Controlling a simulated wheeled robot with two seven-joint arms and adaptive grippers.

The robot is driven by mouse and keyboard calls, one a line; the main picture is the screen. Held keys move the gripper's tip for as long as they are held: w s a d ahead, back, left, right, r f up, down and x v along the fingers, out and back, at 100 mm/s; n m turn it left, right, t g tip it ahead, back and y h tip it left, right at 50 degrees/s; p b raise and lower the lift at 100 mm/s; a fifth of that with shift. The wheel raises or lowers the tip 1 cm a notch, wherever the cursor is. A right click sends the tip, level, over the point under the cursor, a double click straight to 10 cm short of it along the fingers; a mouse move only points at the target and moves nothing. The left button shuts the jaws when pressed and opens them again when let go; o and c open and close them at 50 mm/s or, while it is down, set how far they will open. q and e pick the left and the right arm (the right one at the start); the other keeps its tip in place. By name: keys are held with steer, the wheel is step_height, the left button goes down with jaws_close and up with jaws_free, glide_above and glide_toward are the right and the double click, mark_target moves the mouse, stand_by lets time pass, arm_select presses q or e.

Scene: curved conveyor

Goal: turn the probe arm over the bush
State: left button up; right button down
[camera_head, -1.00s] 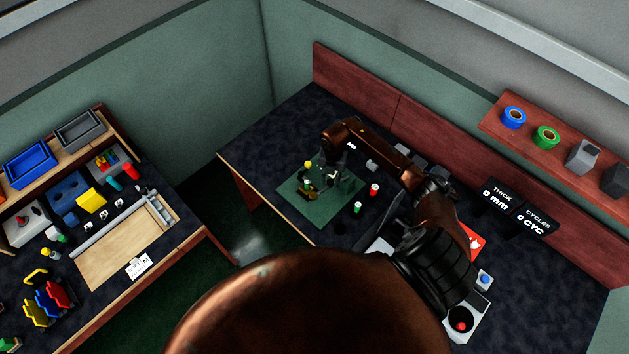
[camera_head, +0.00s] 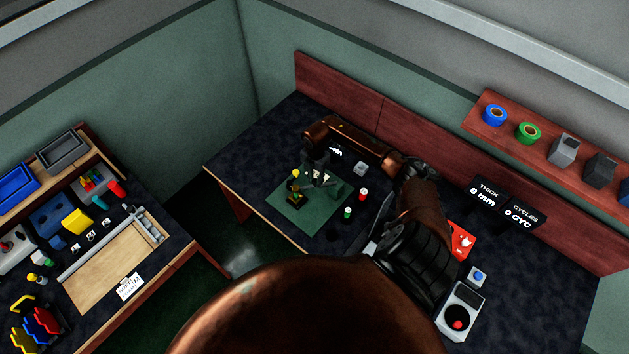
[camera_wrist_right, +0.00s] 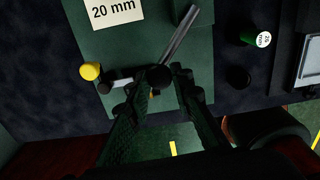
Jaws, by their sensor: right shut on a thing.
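The probe fixture stands on a green plate (camera_head: 290,214) on the dark bench. It has a yellow knob (camera_head: 296,173), which is at the left in the right wrist view (camera_wrist_right: 90,71). A grey bar, which I take for the probe arm (camera_wrist_right: 179,36), runs diagonally up from a round black part (camera_wrist_right: 160,77) between my fingers. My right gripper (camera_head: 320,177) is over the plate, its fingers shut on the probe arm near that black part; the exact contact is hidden. I cannot make out the bush clearly. My left gripper is not in view.
A green-bodied cylinder (camera_head: 347,213) and a red one (camera_head: 363,194) stand right of the plate. A "20 mm" card (camera_wrist_right: 114,11) lies on the plate. A box with a red button (camera_head: 457,323) is at the front right. The bench left of the plate is clear.

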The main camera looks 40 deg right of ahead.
mark_target(315, 180)
steer(key=c, duration=2)
jaws_free()
steer(key=shift+w+d+r, duration=0.1)
steer(key=shift+d+r, duration=0.05)
steer(key=shift+d, duration=0.1)
steer(key=shift+o, duration=1.4)
steer(key=shift+a, duration=0.15)
step_height(315, 180, up, 12)
